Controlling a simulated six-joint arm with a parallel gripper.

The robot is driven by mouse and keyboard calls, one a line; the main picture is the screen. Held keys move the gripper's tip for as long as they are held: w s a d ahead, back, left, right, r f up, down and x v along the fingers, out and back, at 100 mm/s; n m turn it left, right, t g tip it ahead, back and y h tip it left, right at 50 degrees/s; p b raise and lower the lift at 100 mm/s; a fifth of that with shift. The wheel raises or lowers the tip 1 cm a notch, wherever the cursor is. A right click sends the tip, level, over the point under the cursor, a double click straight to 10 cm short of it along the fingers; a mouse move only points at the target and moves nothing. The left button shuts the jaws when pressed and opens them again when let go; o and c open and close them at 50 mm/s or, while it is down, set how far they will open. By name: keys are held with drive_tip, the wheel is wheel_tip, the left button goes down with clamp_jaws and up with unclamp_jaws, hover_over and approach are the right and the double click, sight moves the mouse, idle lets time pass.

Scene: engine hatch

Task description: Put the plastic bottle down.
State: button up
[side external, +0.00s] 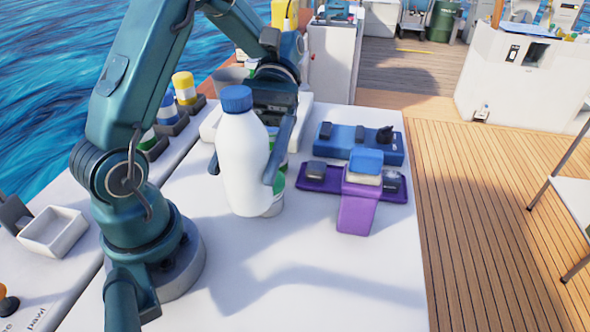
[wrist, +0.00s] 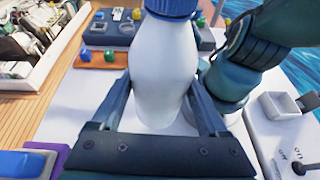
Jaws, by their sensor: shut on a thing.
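The plastic bottle (side external: 242,165) is white with a blue cap and stands nearly upright, tilted slightly, over the white tabletop in the side view. My gripper (side external: 244,170) is shut on its body, one finger on each side. The wrist view shows the bottle (wrist: 162,70) between the two fingers of my gripper (wrist: 160,85), its cap cut off by the top edge. I cannot tell whether its base touches the table (side external: 215,285).
A purple holder (side external: 358,212) with a blue-topped block and a blue tray (side external: 345,143) stand right of the bottle. A partly hidden green-and-white can is behind it. Yellow, blue and green containers (side external: 185,88) line the left edge. The front tabletop is clear.

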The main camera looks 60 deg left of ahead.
drive_tip(key=shift+w+d+f+n+t+h, duration=0.3)
drive_tip(key=shift+d+f+n+t+h, duration=0.4)
drive_tip(key=shift+d+f, duration=0.95)
drive_tip(key=shift+w+d+f+n+t+h, duration=0.35)
drive_tip(key=shift+d+f+n+t, duration=0.75)
drive_tip(key=shift+f, duration=0.95)
drive_tip(key=shift+w+d+f+n+t+h, duration=0.2)
drive_tip(key=shift+d+f+n+t+h, duration=0.55)
drive_tip(key=shift+d+f, duration=0.95)
drive_tip(key=shift+a+f, duration=0.15)
drive_tip(key=o, duration=1.2)
drive_tip(key=shift+v, duration=3.8)
